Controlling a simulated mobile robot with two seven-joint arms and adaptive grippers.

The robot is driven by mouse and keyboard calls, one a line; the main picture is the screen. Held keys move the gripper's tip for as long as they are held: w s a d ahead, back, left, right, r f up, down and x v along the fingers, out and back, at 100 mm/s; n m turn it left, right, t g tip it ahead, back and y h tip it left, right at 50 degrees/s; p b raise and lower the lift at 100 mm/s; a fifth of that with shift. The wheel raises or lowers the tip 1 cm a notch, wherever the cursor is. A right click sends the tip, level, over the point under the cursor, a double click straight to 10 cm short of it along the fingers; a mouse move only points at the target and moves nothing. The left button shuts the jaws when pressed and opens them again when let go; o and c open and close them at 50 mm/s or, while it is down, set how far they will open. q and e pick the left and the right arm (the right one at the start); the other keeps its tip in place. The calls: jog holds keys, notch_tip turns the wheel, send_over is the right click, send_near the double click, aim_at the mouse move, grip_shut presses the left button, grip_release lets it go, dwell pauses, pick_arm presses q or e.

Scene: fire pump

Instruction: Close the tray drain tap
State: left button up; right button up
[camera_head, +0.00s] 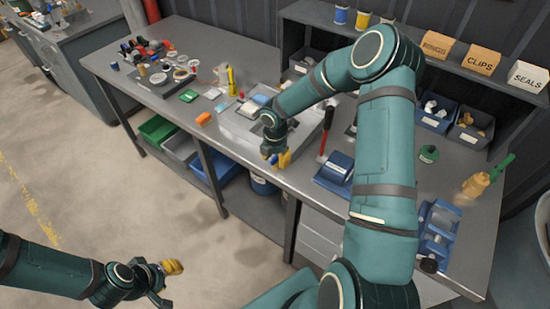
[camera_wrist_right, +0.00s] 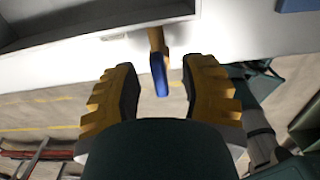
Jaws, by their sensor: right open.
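The drain tap shows in the right wrist view as a brass stem (camera_wrist_right: 156,40) coming out of the pale grey tray wall (camera_wrist_right: 95,43). Its blue lever (camera_wrist_right: 160,76) extends roughly in line with the stem. My right gripper (camera_wrist_right: 164,80) is open, with its yellow fingers on either side of the lever and a gap on both sides. In the head view my right gripper (camera_head: 279,158) is at the front edge of the metal tray (camera_head: 303,127), and the tap cannot be made out there. My left gripper (camera_head: 166,278) hangs over the floor at lower left, away from the bench.
The tray stands on a long grey workbench (camera_head: 255,62). An orange item (camera_head: 204,118) lies left of the tray. Crates (camera_head: 180,147) sit under the bench; the floor in front is clear.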

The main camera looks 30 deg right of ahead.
grip_shut()
dwell(0.4)
jog(key=m+b, duration=0.2)
jog(key=m, duration=0.2)
jog(key=shift+f+m+b, duration=0.1)
jog(key=shift+m+b, duration=0.25)
jog(key=shift+m, duration=0.05)
jog(key=m+b, duration=0.2)
jog(key=m, duration=0.2)
jog(key=shift+m, duration=0.3)
jog(key=m+b, duration=0.2)
jog(key=m, duration=0.2)
jog(key=shift+s, duration=0.1)
jog(key=shift+m+b, duration=0.6)
jog(key=shift+m, duration=1.6)
